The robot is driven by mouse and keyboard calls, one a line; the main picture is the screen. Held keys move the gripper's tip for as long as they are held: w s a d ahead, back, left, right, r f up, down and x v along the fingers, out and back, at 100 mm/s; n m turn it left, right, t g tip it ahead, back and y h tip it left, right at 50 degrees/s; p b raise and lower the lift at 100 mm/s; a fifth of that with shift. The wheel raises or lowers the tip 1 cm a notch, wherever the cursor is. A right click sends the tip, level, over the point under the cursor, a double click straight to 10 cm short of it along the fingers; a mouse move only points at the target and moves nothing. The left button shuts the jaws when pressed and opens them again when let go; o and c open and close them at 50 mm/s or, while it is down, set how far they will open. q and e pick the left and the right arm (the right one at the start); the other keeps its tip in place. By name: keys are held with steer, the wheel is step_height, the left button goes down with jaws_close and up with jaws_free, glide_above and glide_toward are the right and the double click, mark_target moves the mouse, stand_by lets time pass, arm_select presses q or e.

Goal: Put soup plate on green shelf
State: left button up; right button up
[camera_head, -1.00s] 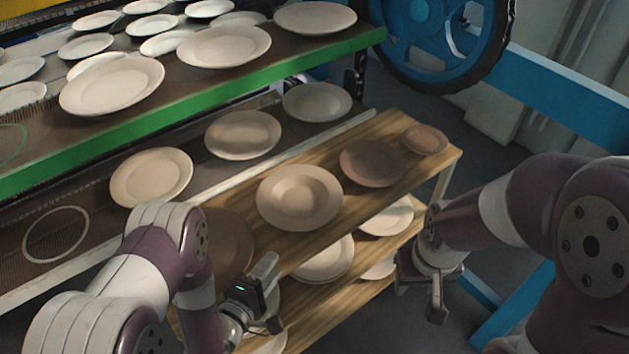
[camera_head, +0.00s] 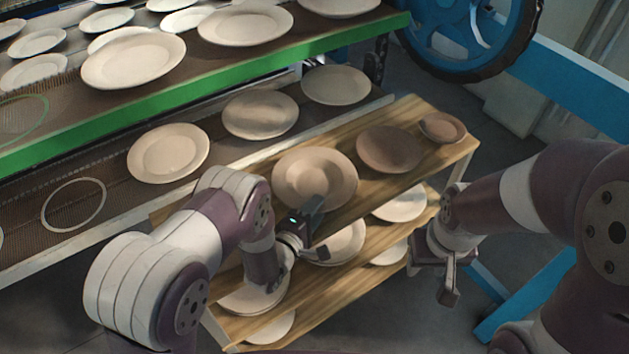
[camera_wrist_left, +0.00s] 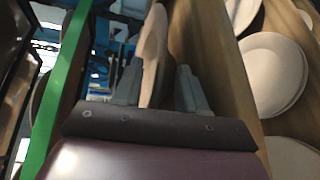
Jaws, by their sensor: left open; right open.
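The soup plate (camera_head: 315,178), deep with a wide rim, lies on the wooden cart's top board. My left gripper (camera_head: 308,217) is open at its near rim. In the left wrist view the plate (camera_wrist_left: 153,50) shows nearly edge-on between the open fingers (camera_wrist_left: 158,88); contact cannot be told. The green shelf (camera_head: 215,95) is the upper rack with a green front edge, at upper left, holding several plates. A green ring (camera_head: 46,112) marks a bare spot at its left. My right gripper (camera_head: 450,275) is open and empty, right of the cart.
The lower rack holds several plates, one at its left (camera_head: 168,152), and an empty white ring (camera_head: 100,205). The cart top also holds a brown plate (camera_head: 388,150) and a small plate (camera_head: 442,127). More plates lie on the cart's lower board (camera_head: 330,300). A blue wheel (camera_head: 465,40) stands behind.

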arm_select(q)
jaws_close()
steer(key=shift+r, duration=0.2)
stand_by(1.1)
